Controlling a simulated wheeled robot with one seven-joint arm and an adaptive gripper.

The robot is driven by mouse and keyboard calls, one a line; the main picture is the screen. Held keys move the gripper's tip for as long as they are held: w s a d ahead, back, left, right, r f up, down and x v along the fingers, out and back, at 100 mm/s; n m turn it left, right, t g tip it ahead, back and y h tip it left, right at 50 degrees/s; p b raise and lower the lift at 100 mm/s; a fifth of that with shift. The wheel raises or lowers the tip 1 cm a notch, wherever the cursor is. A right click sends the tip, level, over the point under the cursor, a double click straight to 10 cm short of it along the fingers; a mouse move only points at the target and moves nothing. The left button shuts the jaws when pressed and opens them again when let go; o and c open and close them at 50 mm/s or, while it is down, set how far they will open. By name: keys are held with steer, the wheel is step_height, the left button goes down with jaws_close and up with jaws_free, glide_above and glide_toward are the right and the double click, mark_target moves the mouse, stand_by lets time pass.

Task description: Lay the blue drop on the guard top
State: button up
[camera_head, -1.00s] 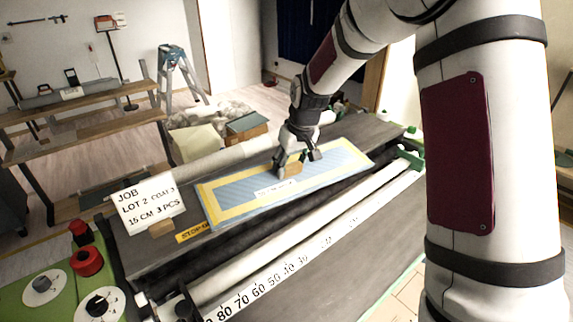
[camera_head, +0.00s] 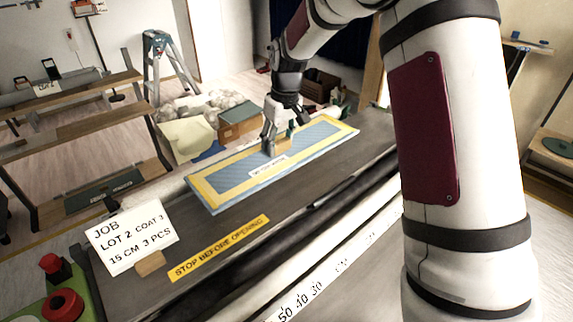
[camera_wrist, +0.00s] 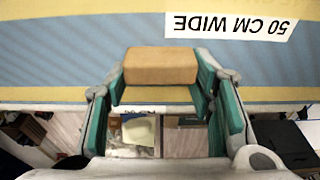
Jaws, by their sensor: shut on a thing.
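The blue drop is a long flat blue striped panel (camera_head: 232,185) with a yellow border and a small white label. It also fills the top of the wrist view (camera_wrist: 60,50), where the label reads "50 CM WIDE". A wooden block (camera_wrist: 160,66) is on the panel as a grip. My gripper (camera_head: 275,148) is shut on this block, with one green-lined finger at each side. The guard top (camera_head: 345,165) is the dark long surface with a yellow "STOP BEFORE OPENING" strip (camera_head: 220,248). The panel is over its far side; the gap beneath cannot be told.
A white job card (camera_head: 130,238) on a wooden block stands at the guard's left end. Red knobs (camera_head: 65,303) are at the lower left. A scale strip (camera_head: 310,302) runs along the front. The guard's near side is clear.

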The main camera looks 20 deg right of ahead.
step_height(320, 180, down, 9)
steer(key=shift+f+p, duration=0.15)
steer(key=shift+p, duration=0.5)
steer(key=o, duration=1.3)
steer(key=shift+f, duration=0.1)
steer(key=shift+c, duration=0.2)
